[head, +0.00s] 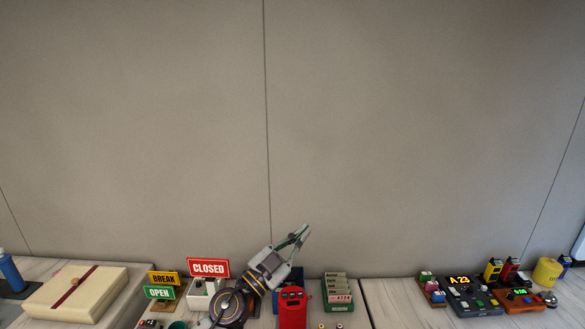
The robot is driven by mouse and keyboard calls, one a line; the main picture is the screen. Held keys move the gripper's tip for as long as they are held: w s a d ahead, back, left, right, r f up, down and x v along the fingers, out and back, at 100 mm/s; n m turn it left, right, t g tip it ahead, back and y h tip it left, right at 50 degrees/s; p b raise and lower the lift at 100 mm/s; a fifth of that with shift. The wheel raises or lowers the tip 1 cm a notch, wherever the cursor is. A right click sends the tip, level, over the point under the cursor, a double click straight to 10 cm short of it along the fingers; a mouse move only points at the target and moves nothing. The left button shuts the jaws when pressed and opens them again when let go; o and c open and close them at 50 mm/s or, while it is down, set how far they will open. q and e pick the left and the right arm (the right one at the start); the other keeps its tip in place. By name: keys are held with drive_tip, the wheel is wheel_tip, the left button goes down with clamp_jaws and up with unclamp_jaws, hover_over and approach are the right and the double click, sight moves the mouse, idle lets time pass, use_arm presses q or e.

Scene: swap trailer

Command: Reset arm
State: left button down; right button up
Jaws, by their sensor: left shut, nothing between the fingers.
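My left gripper (301,234) is in the lower middle of the head view, with its arm coming up from the bottom edge. Its fingers point up and to the right against the bare wall, above the counter. The fingers are together with nothing visible between them. The gripper and wrist stand in front of part of a dark blue item on the counter and hide some of it. My right gripper is not in the frame.
On the counter stand a CLOSED sign (208,268), BREAK and OPEN signs, a red device (293,308), a card box (337,298), a cream box (76,295) and a dark display unit (471,297). The wall (400,130) above is clear.

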use_arm(q)
drive_tip(key=w+a+n+t+y, duration=0.1)
drive_tip(key=a+n+t+y, duration=0.5)
drive_tip(key=a+n+y, duration=0.25)
drive_tip(key=s+a+f+n+g+y, duration=0.3)
drive_tip(key=a+f+n+y, duration=0.15)
drive_tip(key=a+f, duration=0.35)
drive_tip(key=s+a+f+n+g+y, duration=0.2)
drive_tip(key=a+f+n+g+y, duration=0.15)
drive_tip(key=a+f+y, duration=0.45)
drive_tip(key=s+f+m+g+h, duration=0.25)
drive_tip(key=s+f+g, duration=0.45)
drive_tip(key=s, duration=0.4)
drive_tip(key=s+f+m+g+h, duration=0.1)
drive_tip(key=s+f+g+h, duration=0.3)
drive_tip(key=s+f, duration=0.65)
drive_tip(key=s+f+g+y, duration=0.1)
drive_tip(key=s+f, duration=0.1)
drive_tip(key=f, duration=1.4)
drive_tip(key=s+f+g, duration=0.1)
drive_tip(key=s+f, duration=0.1)
drive_tip(key=f, duration=1.4)
drive_tip(key=s+a+f, duration=0.2)
drive_tip(key=s+f, duration=0.8)
drive_tip(key=s, duration=0.1)
drive_tip(key=s+a+f+b, duration=0.1)
drive_tip(key=s+a+f, duration=0.1)
drive_tip(key=s+f, duration=0.8)
drive_tip(key=shift+s+g, duration=0.45)
drive_tip(key=shift+y, duration=0.25)
